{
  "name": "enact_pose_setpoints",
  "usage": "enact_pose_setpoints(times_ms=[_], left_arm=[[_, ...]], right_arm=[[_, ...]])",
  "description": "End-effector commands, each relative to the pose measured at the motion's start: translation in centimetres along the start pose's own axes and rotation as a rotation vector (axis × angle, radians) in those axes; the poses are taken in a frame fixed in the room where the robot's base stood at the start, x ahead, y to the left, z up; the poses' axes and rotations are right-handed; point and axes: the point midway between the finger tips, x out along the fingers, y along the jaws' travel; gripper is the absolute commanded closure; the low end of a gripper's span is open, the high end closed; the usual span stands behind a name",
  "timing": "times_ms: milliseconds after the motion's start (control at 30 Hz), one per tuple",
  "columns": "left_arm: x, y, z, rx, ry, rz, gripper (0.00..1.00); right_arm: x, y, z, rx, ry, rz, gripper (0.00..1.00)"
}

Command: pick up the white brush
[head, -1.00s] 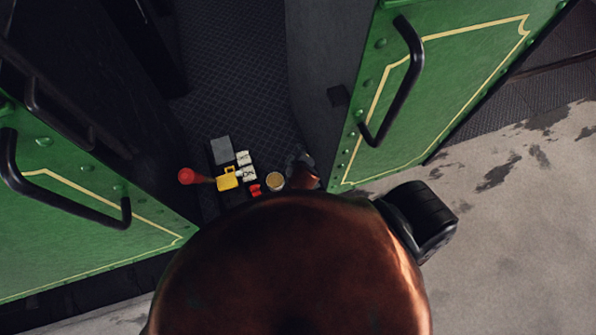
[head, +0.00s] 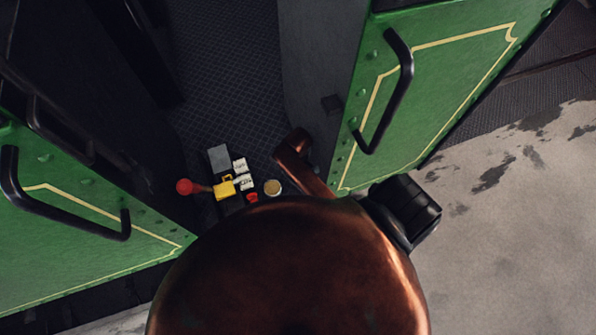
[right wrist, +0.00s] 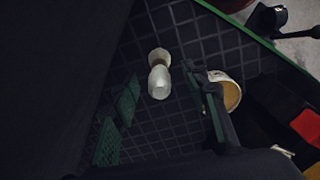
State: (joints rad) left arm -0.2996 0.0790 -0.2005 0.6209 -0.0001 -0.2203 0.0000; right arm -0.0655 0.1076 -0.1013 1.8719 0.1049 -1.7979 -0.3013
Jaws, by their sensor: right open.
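A pale, waisted object, taken as the white brush (right wrist: 159,75), is on the dark ribbed floor in the right wrist view. My right gripper (right wrist: 160,82) is open, with one finger with green pads to the left of the brush and a dark finger to its right. The brush lies in the gap between them in the picture; I cannot tell how far below the fingertips it is. No contact shows. In the head view my right arm reaches down beside the right-hand green panel, and the brush cannot be made out there. My left gripper is not in view.
A round tan-topped tin (head: 273,187) stands close by; it also shows right of the dark finger in the wrist view (right wrist: 232,96). Beside it are a yellow item (head: 224,188), white packets (head: 240,165) and a red-knobbed lever (head: 185,187). Green panels (head: 440,90) flank the opening.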

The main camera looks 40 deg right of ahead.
Motion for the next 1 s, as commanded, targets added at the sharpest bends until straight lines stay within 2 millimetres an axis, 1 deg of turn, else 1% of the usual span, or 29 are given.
enact_pose_setpoints(times_ms=[133,200,300,567,1000], left_arm=[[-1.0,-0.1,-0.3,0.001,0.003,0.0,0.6],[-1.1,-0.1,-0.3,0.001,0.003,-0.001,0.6],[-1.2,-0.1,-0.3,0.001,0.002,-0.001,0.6],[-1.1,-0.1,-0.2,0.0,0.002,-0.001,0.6],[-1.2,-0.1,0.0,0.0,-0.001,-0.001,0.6]], right_arm=[[2.1,0.0,0.2,0.001,-0.005,-0.001,0.58],[3.1,0.0,0.2,0.001,-0.003,0.0,0.58],[4.1,0.1,0.1,0.0,-0.002,0.001,0.58],[4.4,0.1,0.1,0.0,0.0,0.001,0.58],[4.4,0.1,0.1,0.001,0.0,0.001,0.88]])
